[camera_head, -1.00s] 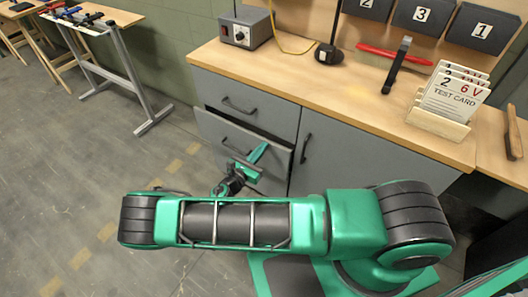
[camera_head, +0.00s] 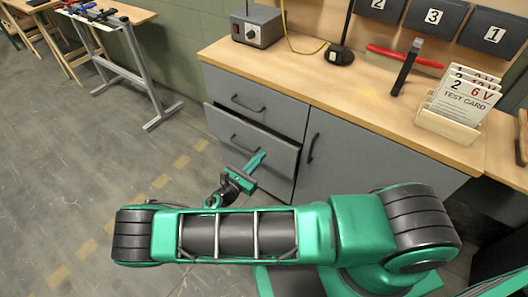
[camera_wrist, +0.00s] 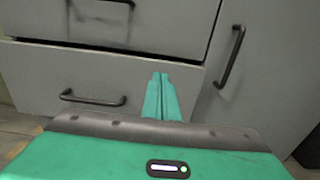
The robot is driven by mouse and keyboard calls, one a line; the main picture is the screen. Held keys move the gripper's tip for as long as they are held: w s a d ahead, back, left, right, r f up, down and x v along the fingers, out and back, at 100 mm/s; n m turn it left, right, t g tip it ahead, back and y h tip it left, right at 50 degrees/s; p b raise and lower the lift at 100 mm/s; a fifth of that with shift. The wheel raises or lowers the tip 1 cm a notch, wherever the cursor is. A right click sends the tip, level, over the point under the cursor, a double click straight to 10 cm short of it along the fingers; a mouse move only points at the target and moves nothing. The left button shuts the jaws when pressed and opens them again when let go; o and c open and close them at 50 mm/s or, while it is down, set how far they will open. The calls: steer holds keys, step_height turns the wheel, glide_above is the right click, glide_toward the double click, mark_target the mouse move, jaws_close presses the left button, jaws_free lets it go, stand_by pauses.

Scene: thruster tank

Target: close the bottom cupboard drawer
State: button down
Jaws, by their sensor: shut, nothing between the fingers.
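The bottom drawer (camera_head: 283,158) of the grey cupboard stands slightly out, with a narrow dark gap along its top edge in the head view. It has a dark bar handle (camera_head: 243,144). In the wrist view the drawer front (camera_wrist: 50,75) fills the middle, with its handle (camera_wrist: 94,99) at left. My gripper (camera_head: 262,156) is shut and empty, in front of the right half of the drawer front. In the wrist view its fingertips (camera_wrist: 160,77) overlap the drawer front, right of the handle. I cannot tell whether they touch it.
The upper drawer (camera_head: 262,100) looks shut. A cupboard door (camera_head: 355,165) with an upright handle is to the right. The worktop holds a grey box (camera_head: 257,26) and a test card rack (camera_head: 446,130). The floor (camera_head: 100,170) to the left is clear.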

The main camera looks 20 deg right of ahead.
steer(key=v, duration=0.5)
steer(key=shift+s+a, duration=0.2)
steer(key=shift+a, duration=0.1)
steer(key=c, duration=2.4)
jaws_free()
steer(key=shift+s+a, duration=0.15)
steer(key=shift+s, duration=0.05)
steer(key=shift+o, duration=1.4)
steer(key=shift+w+f, duration=0.1)
steer(key=shift+f, duration=0.05)
steer(key=m+t+y, duration=0.3)
steer(key=m+y, duration=0.7)
steer(key=y, duration=0.9)
glide_toward(242, 146)
steer(key=x, duration=1)
steer(key=shift+w+f, duration=0.2)
steer(key=shift+f, duration=0.1)
